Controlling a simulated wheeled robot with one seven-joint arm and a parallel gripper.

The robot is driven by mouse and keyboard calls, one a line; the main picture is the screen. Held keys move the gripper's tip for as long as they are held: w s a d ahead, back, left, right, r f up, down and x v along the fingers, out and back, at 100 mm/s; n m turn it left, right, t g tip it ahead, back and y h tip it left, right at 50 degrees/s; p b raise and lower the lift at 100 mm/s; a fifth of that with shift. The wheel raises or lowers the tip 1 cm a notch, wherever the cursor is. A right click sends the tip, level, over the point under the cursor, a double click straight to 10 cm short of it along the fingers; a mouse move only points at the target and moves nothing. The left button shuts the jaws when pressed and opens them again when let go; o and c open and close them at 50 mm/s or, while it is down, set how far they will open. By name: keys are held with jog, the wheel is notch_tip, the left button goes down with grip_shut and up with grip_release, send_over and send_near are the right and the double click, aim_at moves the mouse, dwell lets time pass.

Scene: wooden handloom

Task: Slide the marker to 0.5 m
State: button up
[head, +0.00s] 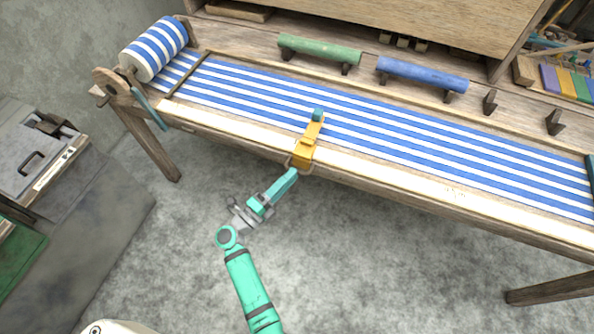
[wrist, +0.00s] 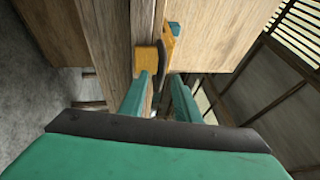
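The marker (head: 304,148) is an orange-yellow slider across the loom's pale front rail, with a teal tip at its far end over the striped cloth. It also shows in the wrist view (wrist: 148,58). A dark curved handle (wrist: 160,72) stands out from its near side. My gripper (head: 290,178) is at the marker's near end, in front of the rail. In the wrist view its two teal fingers (wrist: 161,78) are apart, with the handle between or just beyond their tips. I cannot tell whether they touch it.
Blue-and-white cloth (head: 400,130) stretches along the loom from a roll (head: 155,48) at the left. The pale front rail (head: 400,180) runs clear on both sides of the marker, with faint marks on its right. Green (head: 320,50) and blue (head: 422,74) rollers sit behind the cloth.

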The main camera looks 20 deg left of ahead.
jog(key=shift+x, duration=1.75)
grip_shut()
jog(key=shift+d, duration=0.15)
